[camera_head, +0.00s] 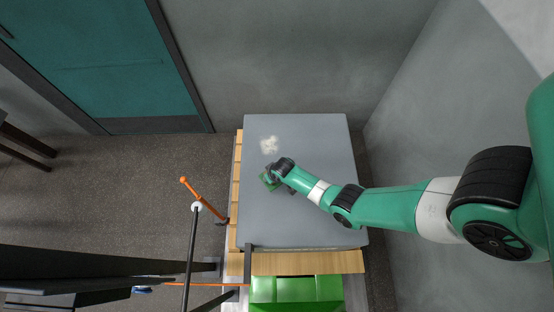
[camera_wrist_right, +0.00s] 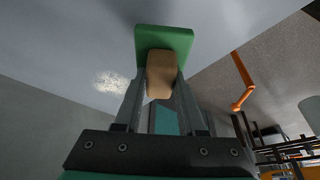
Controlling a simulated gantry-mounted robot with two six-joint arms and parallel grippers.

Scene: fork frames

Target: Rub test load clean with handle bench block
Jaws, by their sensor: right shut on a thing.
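The test load seems to be the large grey slab (camera_head: 322,145) with a flat top; its grey surface also fills the left of the right wrist view (camera_wrist_right: 50,55). A pale, whitish smudge (camera_head: 269,145) lies on its upper left part and also shows in the right wrist view (camera_wrist_right: 111,82). My right gripper (camera_head: 274,176) is shut on the tan handle (camera_wrist_right: 161,74) of the green bench block (camera_wrist_right: 164,40). The block's green edge shows in the head view (camera_head: 268,181), just below the smudge and apart from it. Whether it touches the surface is unclear. My left gripper is out of view.
The slab sits on a wooden pallet (camera_head: 310,262), with green boxes (camera_head: 297,290) below. An orange bar (camera_head: 203,198) and dark metal frames stand to the left. Grey walls (camera_head: 300,55) border the back and right. A teal door (camera_head: 90,55) is at upper left.

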